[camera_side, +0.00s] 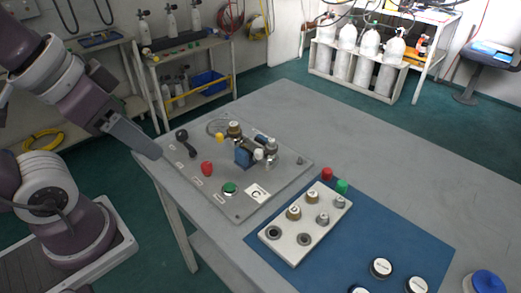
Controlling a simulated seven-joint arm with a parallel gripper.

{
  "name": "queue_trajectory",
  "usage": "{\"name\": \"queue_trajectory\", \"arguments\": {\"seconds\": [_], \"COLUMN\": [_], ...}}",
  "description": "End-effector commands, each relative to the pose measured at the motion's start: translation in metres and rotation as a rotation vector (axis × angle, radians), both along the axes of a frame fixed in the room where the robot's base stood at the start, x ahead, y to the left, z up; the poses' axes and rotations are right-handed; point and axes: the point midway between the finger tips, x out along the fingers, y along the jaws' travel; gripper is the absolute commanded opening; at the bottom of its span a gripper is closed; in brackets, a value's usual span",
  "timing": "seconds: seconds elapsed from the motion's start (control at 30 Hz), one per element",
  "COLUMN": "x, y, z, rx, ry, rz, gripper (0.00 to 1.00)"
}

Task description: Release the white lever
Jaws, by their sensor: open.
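The grey panel (255,200) lies on the table's left end. A small white part (259,154), which looks like the white lever, stands beside a blue block (243,158) on the panel; its exact position is hard to tell at this size. My gripper (158,154) is at the panel's left edge, left of the white part and clearly apart from it. It is open and I see nothing held. It is seen edge-on, so the gap between its fingers is hidden.
The panel also carries a black handle (183,141), a yellow knob (219,137), a red knob (206,168) and a green button (229,188). A pale block with fittings (285,255) lies on a blue mat (400,245). The table's far right is clear.

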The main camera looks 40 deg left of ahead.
Motion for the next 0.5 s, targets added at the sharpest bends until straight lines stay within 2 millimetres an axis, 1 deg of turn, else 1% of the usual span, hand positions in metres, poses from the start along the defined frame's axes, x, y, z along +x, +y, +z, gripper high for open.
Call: {"name": "queue_trajectory", "arguments": {"seconds": [0.03,0.13,0.17,0.2,0.23,0.27,0.3,0.37,0.4,0.47,0.5], "x": [0.000,0.010,0.017,0.028,0.039,0.052,0.070,0.098,0.118,0.146,0.164], "y": [0.000,0.000,0.000,0.001,0.002,0.004,0.008,0.017,0.024,0.038,0.049], "z": [0.000,0.004,0.005,0.008,0.010,0.011,0.011,0.009,0.005,-0.005,-0.013], "rx": [-0.001,-0.043,-0.070,-0.116,-0.158,-0.203,-0.265,-0.355,-0.412,-0.492,-0.542], "ry": [0.001,0.031,0.050,0.083,0.112,0.143,0.186,0.251,0.291,0.351,0.390], "rz": [0.003,0.063,0.103,0.174,0.240,0.316,0.423,0.591,0.705,0.877,0.991], "gripper": [0.41,0.22,0.16,0.08,0.02,0.00,0.00,0.00,0.00,0.00,0.00]}}
